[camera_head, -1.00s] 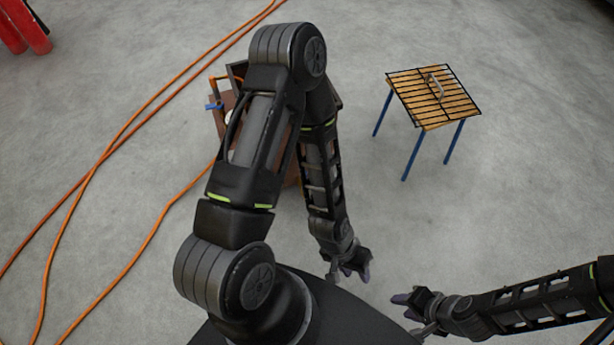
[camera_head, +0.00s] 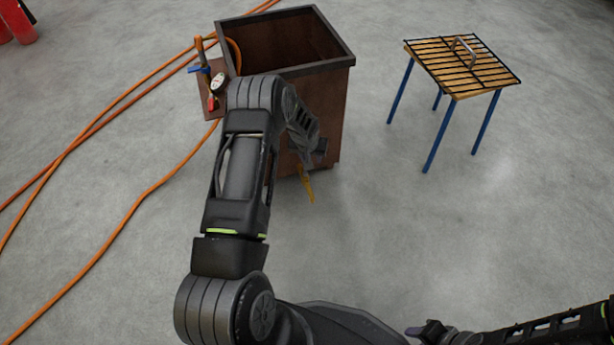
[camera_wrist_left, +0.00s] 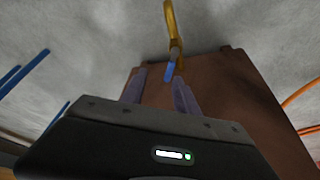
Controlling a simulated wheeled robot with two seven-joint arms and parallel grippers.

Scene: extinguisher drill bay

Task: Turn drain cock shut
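The drain cock, a yellow curved pipe (camera_wrist_left: 174,28) with a small blue handle (camera_wrist_left: 169,70), stands out from the brown tank in the left wrist view. Its yellow part (camera_head: 307,188) shows low at the tank's front in the head view. My left gripper (camera_wrist_left: 160,82) is open, its two fingers apart. The blue handle appears just beyond the gap between the fingertips; I cannot tell if they touch it. In the head view my left gripper (camera_head: 319,152) is beside the tank front, fingers not clear. My right gripper (camera_head: 432,330) is at the bottom edge, partly cut off.
The open brown tank (camera_head: 342,110) has a side panel (camera_head: 207,103) with a gauge (camera_head: 218,84) and blue and red handles. A slatted table (camera_head: 462,66) with blue legs stands right. Orange hoses (camera_head: 150,190) lie left. Floor between tank and table is clear.

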